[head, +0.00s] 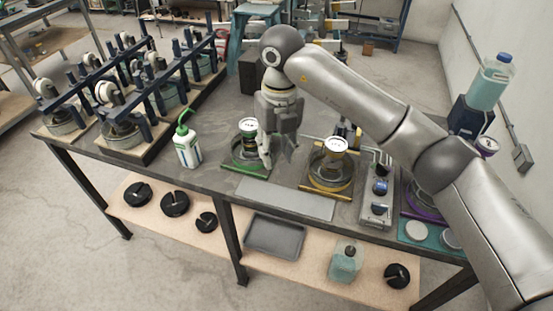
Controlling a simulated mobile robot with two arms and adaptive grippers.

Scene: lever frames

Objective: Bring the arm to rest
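My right arm comes in from the right and reaches over the bench. Its gripper (277,157) points down, with its two fingers apart and nothing seen between them. It hangs just right of a green-framed round cell with a white-topped weight (247,127), and it partly covers that cell's right side. Whether the fingers touch the cell cannot be told. A yellow-framed cell with a similar weight (335,147) stands to the right of the gripper. My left gripper is not in view.
Several lever frames (130,75) fill the bench's left side. A green-capped wash bottle (187,145) stands near the front edge. A control box (379,190) and a blue-capped bottle (490,80) are at the right. Black slotted weights (174,203) and a grey tray (274,236) lie on the lower shelf.

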